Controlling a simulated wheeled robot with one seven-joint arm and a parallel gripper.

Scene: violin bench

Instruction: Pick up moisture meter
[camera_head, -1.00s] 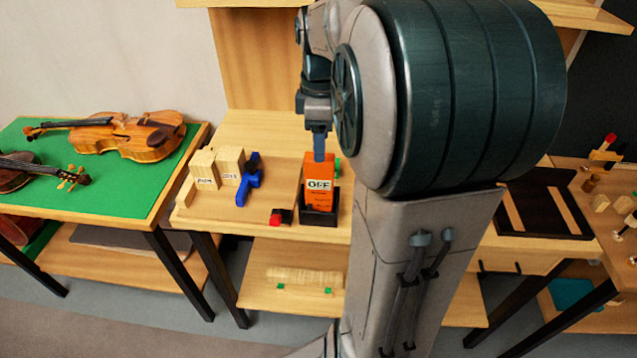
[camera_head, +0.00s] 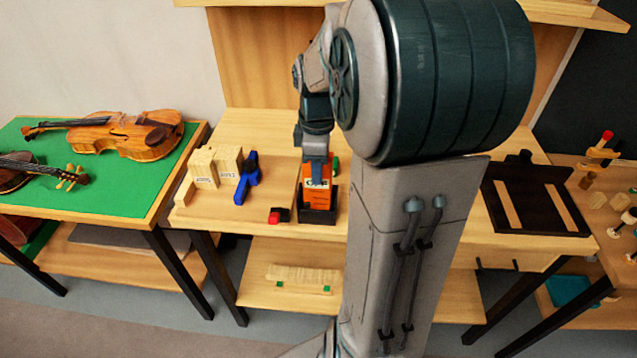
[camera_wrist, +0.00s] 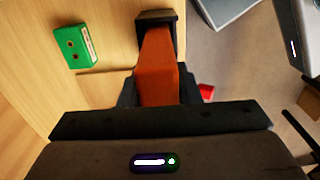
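The moisture meter is an orange block with a pale display (camera_head: 317,184), upright in a black holder (camera_head: 318,216) on the bench. My gripper (camera_head: 316,161) is over its top from above and covers its upper end. In the wrist view the orange meter (camera_wrist: 160,70) runs from between my two dark fingers (camera_wrist: 160,92) down to the black holder (camera_wrist: 157,15). One finger lies along each side of the meter. I cannot tell whether they press on it or leave a small gap.
A blue clamp-like tool (camera_head: 247,178) and pale wooden blocks (camera_head: 215,165) stand to the left. A small red-and-black item (camera_head: 279,215) lies beside the holder. A green box (camera_wrist: 75,45) is close by in the wrist view. Violins lie on a green mat (camera_head: 130,193).

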